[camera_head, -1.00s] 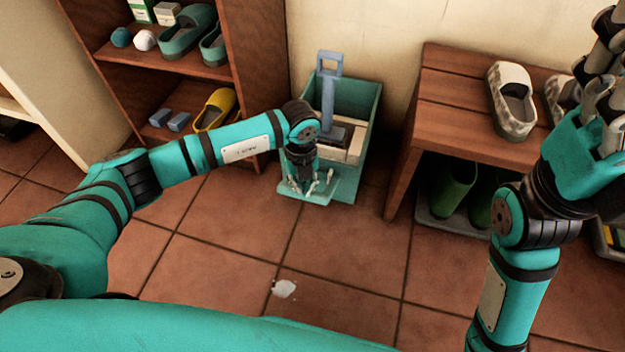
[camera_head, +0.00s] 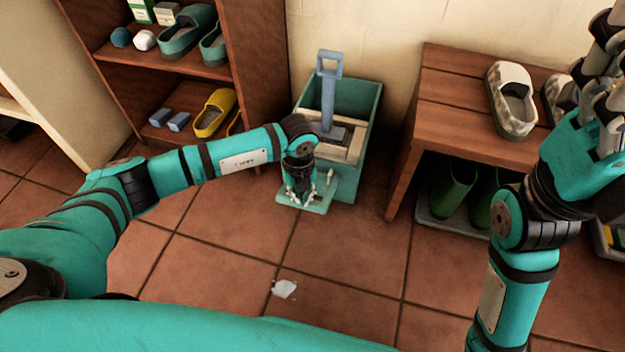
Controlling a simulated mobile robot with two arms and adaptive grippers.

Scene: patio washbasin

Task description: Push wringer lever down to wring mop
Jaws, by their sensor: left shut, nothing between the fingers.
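The blue-grey wringer lever (camera_head: 328,95) stands nearly upright, with a loop handle at its top. It rises from the wringer in a teal bucket (camera_head: 362,100) against the wall. A mop cannot be made out. My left gripper (camera_head: 299,203) points down, shut and empty, over the teal ledge at the bucket's front. It is below and in front of the lever, apart from it. Its wrist hides part of the bucket's front left. My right gripper (camera_head: 606,70) is raised at the right edge, partly cut off, away from the bucket.
A wooden shelf (camera_head: 262,60) with shoes stands left of the bucket. A wooden bench (camera_head: 450,85) with patterned shoes on top and green boots (camera_head: 452,185) below stands to the right. A white scrap (camera_head: 284,289) lies on the otherwise open tiled floor in front.

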